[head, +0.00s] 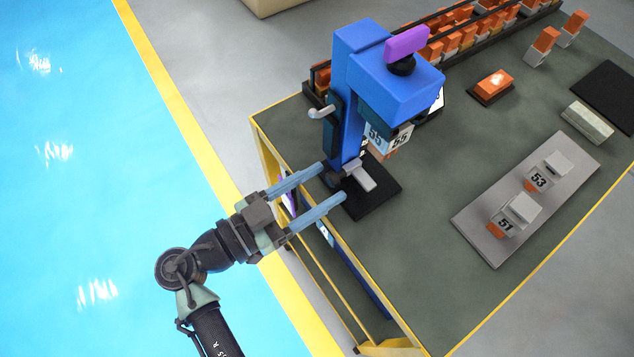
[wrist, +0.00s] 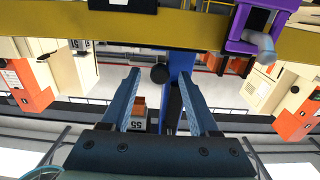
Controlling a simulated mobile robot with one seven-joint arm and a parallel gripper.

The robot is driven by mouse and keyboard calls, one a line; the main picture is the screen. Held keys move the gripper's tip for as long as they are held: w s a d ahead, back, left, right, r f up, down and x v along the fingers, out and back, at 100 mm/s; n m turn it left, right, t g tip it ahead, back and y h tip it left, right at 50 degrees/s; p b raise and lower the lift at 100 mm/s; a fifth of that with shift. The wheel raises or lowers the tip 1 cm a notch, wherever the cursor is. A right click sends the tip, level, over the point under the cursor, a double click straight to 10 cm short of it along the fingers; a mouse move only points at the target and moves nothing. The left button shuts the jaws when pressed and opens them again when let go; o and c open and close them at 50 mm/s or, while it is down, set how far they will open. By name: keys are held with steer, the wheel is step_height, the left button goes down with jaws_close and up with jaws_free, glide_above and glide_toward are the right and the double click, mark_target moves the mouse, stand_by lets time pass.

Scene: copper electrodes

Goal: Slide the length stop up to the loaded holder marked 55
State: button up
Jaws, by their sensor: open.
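The holder marked 55 (head: 398,138) is clamped under the head of the blue machine (head: 345,95), with some orange copper showing below it. In the wrist view the 55 holder (wrist: 137,124) shows between my fingers with orange copper. A light grey block (head: 358,176), which looks like the length stop, sits low on the black base (head: 372,200) below the holder. My gripper (head: 332,183) is open and empty at the table edge, its fingers pointing at this block. In the wrist view a round black knob (wrist: 159,73) appears between the fingertips; contact cannot be told.
A grey tray (head: 475,215) holds holders marked 53 (head: 538,180) and 51 (head: 505,226). A rack of orange electrodes (head: 455,42) runs along the back. A lever (head: 321,112) sticks out of the machine's left side. The table (head: 425,235) is clear between base and tray.

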jaws_close()
steer(key=shift+r, duration=0.1)
stand_by(1.2)
